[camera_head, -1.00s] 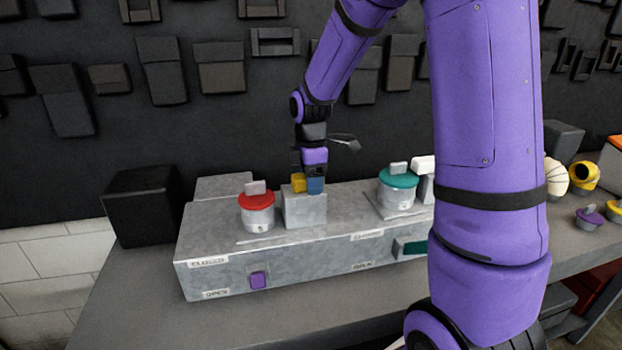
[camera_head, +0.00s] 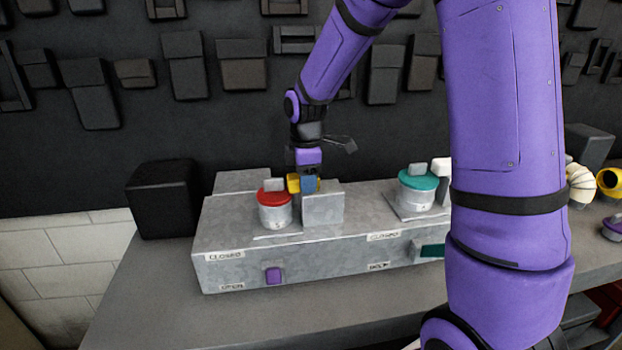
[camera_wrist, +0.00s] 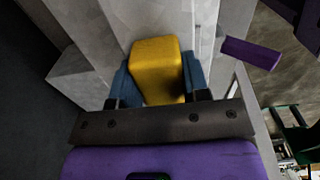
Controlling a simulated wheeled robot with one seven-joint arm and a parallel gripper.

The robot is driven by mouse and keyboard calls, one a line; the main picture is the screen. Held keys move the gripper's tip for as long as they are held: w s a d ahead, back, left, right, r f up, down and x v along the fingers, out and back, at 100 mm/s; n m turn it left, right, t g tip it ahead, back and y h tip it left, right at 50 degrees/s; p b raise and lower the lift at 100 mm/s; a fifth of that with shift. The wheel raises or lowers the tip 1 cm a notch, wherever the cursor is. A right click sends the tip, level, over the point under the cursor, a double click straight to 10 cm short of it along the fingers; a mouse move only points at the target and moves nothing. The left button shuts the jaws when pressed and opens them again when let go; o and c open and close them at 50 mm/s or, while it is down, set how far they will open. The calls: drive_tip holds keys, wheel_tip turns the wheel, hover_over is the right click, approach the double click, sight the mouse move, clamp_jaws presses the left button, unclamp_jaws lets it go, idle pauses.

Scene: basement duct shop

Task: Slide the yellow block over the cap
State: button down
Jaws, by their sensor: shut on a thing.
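The yellow block (camera_head: 293,183) is between the blue fingers of my gripper (camera_head: 309,184). In the wrist view the block (camera_wrist: 157,65) fills the gap between the fingertips, and my gripper is shut on it. A red cap (camera_head: 273,198) with a grey tab tops a short metal cylinder on the metal box, just left of the block. The block is close beside the red cap's right rim; I cannot tell whether they touch. A teal cap (camera_head: 418,181) with a grey tab sits farther right on the same box.
The long metal box (camera_head: 330,259) carries CLOSED and OPEN labels and a purple slider (camera_head: 273,275). A black box (camera_head: 162,200) stands at the left. The bench front is clear.

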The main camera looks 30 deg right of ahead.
drive_tip(key=c, duration=0.6)
unclamp_jaws()
drive_tip(key=shift+w+a, duration=0.1)
drive_tip(key=shift+a, duration=0.2)
drive_tip(key=shift+d, duration=0.1)
wheel_tip(320, 180, up, 11)
drive_tip(key=shift+f, duration=0.1)
drive_tip(key=s+r+m+t, duration=0.2)
drive_tip(key=s+m, duration=0.5)
drive_tip(key=s, duration=0.6)
drive_tip(key=s+r+m+t, duration=0.3)
drive_tip(key=s+r+m, duration=0.2)
drive_tip(key=s, duration=0.9)
drive_tip(key=shift+m, duration=1.2)
